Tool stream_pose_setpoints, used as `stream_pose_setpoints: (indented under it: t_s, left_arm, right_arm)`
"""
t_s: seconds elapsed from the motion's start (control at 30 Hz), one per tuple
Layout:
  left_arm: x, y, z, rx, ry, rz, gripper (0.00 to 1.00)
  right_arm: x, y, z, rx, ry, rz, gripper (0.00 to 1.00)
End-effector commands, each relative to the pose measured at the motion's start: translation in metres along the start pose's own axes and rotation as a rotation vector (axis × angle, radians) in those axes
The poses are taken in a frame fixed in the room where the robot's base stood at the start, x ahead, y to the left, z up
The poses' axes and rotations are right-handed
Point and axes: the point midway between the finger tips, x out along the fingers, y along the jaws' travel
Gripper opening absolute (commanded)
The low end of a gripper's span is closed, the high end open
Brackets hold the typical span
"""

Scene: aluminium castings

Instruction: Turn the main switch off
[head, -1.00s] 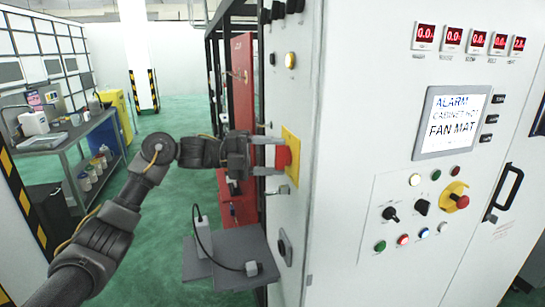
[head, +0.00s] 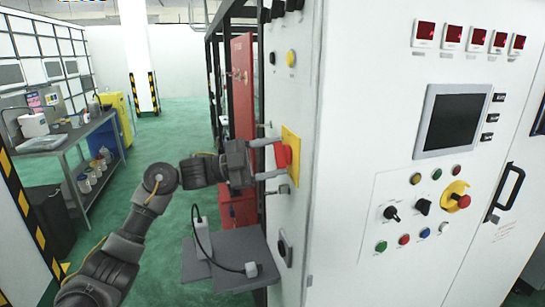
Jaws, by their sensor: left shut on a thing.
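The main switch is a red handle (head: 284,155) on a yellow plate (head: 293,142), on the narrow left side of the white cabinet (head: 350,60). My left gripper (head: 280,158) is shut on the red handle, with one finger above and one below, tilted. The handle also looks tilted. The cabinet's screen (head: 452,122) is dark, and the small displays (head: 425,32) above it show no readable digits. The indicator lamps look dull. My right gripper is not in view.
A grey shelf (head: 232,262) with a small device and cable juts out below my left gripper. A red panel (head: 243,90) and dark frame stand behind. A workbench (head: 75,140) stands at the left. Green floor between is clear.

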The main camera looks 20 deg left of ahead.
Motion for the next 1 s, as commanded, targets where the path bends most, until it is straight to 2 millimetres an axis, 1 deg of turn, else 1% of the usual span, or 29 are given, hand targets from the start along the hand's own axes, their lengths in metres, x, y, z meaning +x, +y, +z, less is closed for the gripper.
stream_pose_setpoints:
  t_s: [0.2, 0.5, 0.77, 1.0]
  left_arm:
    - [0.001, 0.001, -0.001, -0.163, 0.000, -0.066, 0.35]
    - [0.001, 0.002, -0.001, -0.311, 0.000, -0.126, 0.35]
    - [0.001, 0.003, 0.000, -0.363, -0.001, -0.149, 0.35]
    - [0.000, 0.003, 0.000, -0.370, -0.001, -0.152, 0.35]
  right_arm:
    - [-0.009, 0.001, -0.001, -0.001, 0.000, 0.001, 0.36]
    - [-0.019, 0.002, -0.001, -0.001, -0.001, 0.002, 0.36]
    - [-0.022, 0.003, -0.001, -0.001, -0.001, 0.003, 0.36]
    - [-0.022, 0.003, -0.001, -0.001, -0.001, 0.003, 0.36]
